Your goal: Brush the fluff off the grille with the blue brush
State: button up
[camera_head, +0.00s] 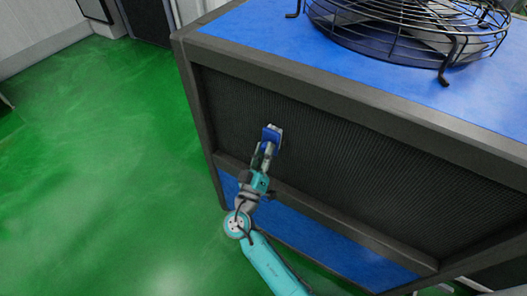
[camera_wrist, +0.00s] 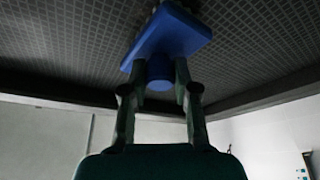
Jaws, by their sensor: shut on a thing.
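My gripper (camera_head: 264,158) is shut on the handle of the blue brush (camera_head: 271,134), in front of the left part of the dark grille (camera_head: 380,165). In the wrist view the blue brush (camera_wrist: 170,36) has a flat block held out towards the grille (camera_wrist: 65,45), with its round handle between the fingers of my gripper (camera_wrist: 160,74). The block hides part of the mesh behind it. I cannot tell whether the bristles touch the grille. I cannot make out any fluff in either view.
The grille sits in a grey frame (camera_head: 320,85) on a blue-panelled unit. A black wire fan guard (camera_head: 410,25) stands on its blue top. A frame rail runs below the grille, and open green floor (camera_head: 90,180) lies to the left.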

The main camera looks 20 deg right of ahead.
jog(key=s+d, duration=0.2)
jog(key=s, duration=0.1)
jog(key=shift+d, duration=0.25)
dwell(0.4)
jog(key=shift+w+a, duration=0.55)
jog(key=shift+w, duration=0.3)
jog(key=shift+w+a, duration=0.5)
jog(key=shift+w, duration=0.3)
grip_shut()
jog(key=s+a, duration=0.3)
jog(key=a, duration=0.2)
jog(key=shift+s, duration=0.25)
